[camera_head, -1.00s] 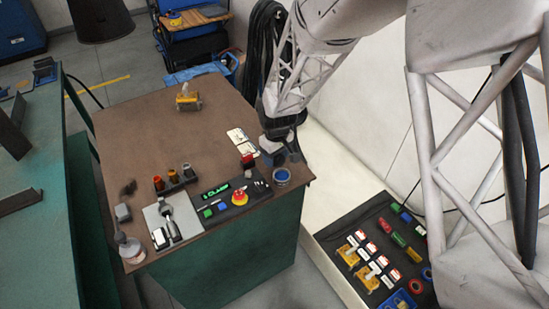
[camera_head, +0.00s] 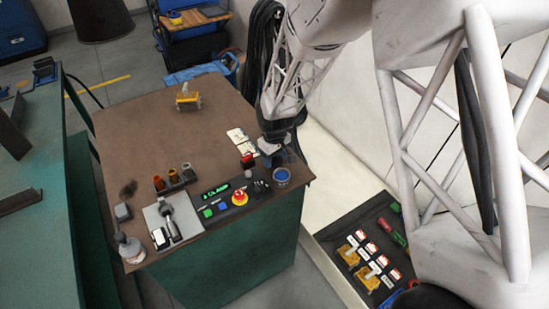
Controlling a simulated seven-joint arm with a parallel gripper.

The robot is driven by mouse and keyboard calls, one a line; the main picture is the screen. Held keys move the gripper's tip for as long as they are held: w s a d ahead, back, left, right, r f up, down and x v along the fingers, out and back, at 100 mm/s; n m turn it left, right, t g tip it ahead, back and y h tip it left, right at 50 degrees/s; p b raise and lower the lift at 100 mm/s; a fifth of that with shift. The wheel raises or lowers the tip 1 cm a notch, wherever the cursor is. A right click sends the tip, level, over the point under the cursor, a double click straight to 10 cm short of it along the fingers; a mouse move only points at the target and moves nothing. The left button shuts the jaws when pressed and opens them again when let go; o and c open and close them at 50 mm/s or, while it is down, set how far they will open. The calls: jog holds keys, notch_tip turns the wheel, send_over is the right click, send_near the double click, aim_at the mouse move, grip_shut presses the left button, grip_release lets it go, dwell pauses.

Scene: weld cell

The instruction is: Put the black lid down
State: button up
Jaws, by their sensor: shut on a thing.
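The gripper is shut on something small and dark. I take this to be the black lid, but the fingers and wrist hide most of it, and its outline is unclear. I cannot tell whether it touches the table top.
Close left of the gripper are a red item (camera_head: 247,161), pale cards (camera_head: 241,141) and a black control panel with a red button (camera_head: 239,198). Farther left are a grey plate (camera_head: 173,222) and a bottle (camera_head: 130,249). The table's middle is clear.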

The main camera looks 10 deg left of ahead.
jog(key=shift+f, duration=0.3)
jog(key=shift+f, duration=0.1)
jog(key=o, duration=0.9)
notch_tip(320, 180, up, 12)
dwell(0.5)
dwell(0.8)
